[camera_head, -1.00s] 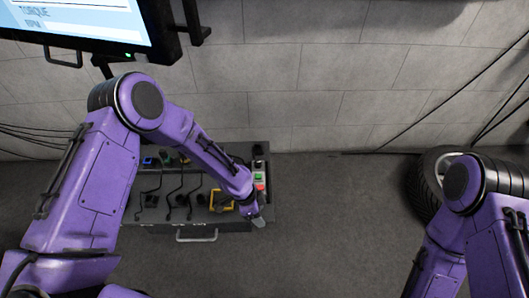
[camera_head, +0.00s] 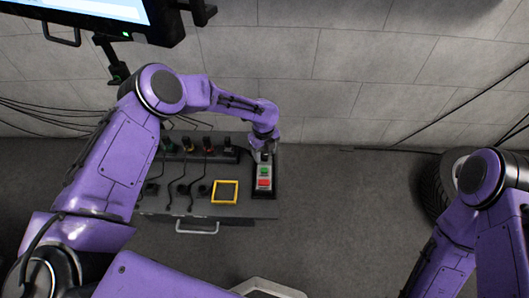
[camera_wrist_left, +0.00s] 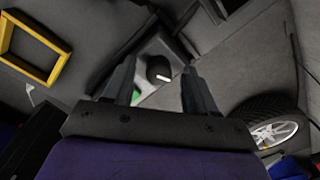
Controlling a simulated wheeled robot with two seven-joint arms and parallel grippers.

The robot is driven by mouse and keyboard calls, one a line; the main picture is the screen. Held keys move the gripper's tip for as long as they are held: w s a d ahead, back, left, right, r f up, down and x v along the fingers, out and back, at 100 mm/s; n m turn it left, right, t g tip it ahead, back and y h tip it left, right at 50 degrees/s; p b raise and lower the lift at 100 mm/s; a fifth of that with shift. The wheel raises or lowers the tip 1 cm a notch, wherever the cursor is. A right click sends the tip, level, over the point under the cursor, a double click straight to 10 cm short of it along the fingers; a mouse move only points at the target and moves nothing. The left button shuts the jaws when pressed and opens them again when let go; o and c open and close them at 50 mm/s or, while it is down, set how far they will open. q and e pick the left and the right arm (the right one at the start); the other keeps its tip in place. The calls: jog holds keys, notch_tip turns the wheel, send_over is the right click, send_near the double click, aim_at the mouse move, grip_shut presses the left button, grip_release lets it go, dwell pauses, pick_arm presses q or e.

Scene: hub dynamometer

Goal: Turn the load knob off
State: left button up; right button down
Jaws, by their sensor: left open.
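The load knob (camera_wrist_left: 159,68), a dark round knob with a white mark, shows between my left gripper's fingers in the left wrist view. It sits at the far end of a control box (camera_head: 262,193) on the right side of the bench, and my gripper covers it in the head view. My left gripper (camera_head: 263,154) is open above that end; its two fingers (camera_wrist_left: 158,80) stand either side of the knob in the wrist view. I cannot tell whether they touch it. My right gripper is out of view.
The control box carries a green button (camera_head: 264,171) and a red button (camera_head: 264,183) just nearer than the knob. A yellow-framed square (camera_head: 225,192) and cables lie on the bench to the left. A wheel (camera_wrist_left: 272,123) stands at the right. A screen (camera_head: 80,8) hangs upper left.

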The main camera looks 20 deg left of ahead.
pick_arm(q)
jog(key=shift+f, duration=0.15)
grip_shut()
